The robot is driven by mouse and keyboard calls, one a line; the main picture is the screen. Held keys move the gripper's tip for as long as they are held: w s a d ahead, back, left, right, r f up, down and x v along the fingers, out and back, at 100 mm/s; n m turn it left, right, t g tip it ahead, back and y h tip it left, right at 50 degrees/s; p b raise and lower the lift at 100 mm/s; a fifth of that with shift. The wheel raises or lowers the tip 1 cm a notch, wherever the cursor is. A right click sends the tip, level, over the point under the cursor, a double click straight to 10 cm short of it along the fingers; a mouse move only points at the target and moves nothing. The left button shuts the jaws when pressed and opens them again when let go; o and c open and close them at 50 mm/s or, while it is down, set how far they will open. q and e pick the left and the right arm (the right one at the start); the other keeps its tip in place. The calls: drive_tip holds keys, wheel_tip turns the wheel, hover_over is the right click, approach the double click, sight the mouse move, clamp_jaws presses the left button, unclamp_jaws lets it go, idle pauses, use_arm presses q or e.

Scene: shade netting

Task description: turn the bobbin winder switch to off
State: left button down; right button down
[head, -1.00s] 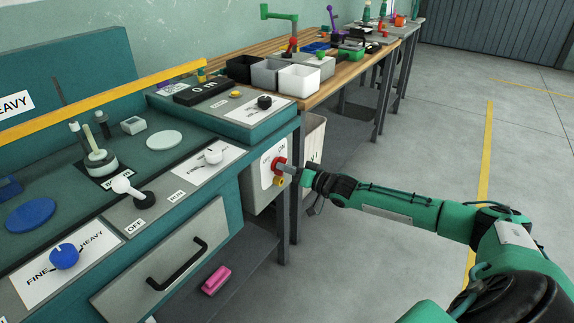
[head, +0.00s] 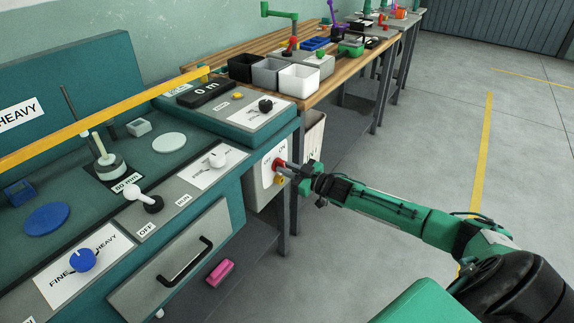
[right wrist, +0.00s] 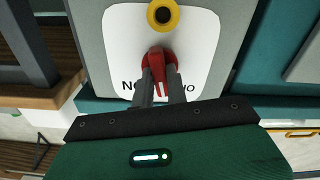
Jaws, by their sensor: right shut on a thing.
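A red rotary switch knob (head: 279,163) sits on a white plate (head: 267,170) on the right side of the teal machine bench. My right gripper (head: 288,170) reaches it from the right. In the right wrist view, both fingers of the right gripper (right wrist: 160,88) are shut on the red knob (right wrist: 158,68), one on each side. Lettering on the plate is partly covered by the knob and fingers, so I cannot read it all. A yellow ring with a dark centre (right wrist: 163,14) is beside the knob. My left gripper is not in view.
On the bench front are a white ball lever (head: 134,192) between OFF and RUN labels, a blue knob (head: 82,260) and a drawer (head: 178,262). A wooden table with bins (head: 299,79) stands behind. The floor to the right is clear.

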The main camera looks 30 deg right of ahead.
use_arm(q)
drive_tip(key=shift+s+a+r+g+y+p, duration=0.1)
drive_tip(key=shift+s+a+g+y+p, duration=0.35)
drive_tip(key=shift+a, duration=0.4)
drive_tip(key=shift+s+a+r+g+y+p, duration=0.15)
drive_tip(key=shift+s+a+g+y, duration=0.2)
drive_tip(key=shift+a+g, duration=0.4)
use_arm(e)
drive_tip(key=shift+n, duration=3)
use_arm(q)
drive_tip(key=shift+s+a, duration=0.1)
use_arm(e)
drive_tip(key=c, duration=1.4)
unclamp_jaws()
drive_tip(key=shift+s, duration=0.15)
